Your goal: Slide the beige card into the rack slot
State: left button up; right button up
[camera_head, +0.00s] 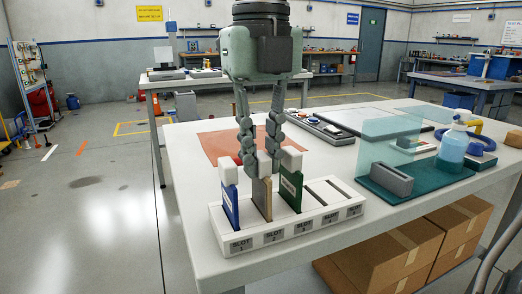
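The beige card (262,198) stands upright in the white rack (312,231), in line with the slot 2 label. Its lower edge meets the rack's top at the slot. My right gripper (263,165) points down from above, its fingertips on both sides of the card's top and shut on it. The fingers hide the top of the card. A blue card (230,200) stands to its left at slot 1, and a green card (289,190) to its right at slot 3. My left gripper is not in view.
The two right-hand slots of the rack look empty. On the white table (195,230) are an orange mat (222,147), a dark tray (315,129), a clear panel (392,140) on a teal base and a spray bottle (453,148). Cardboard boxes (395,255) sit below.

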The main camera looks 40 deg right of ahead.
jog(key=o, duration=0.5)
jog(key=shift+r, duration=0.15)
notch_tip(320, 180, up, 12)
jog(key=shift+f, duration=0.1)
dwell(0.6)
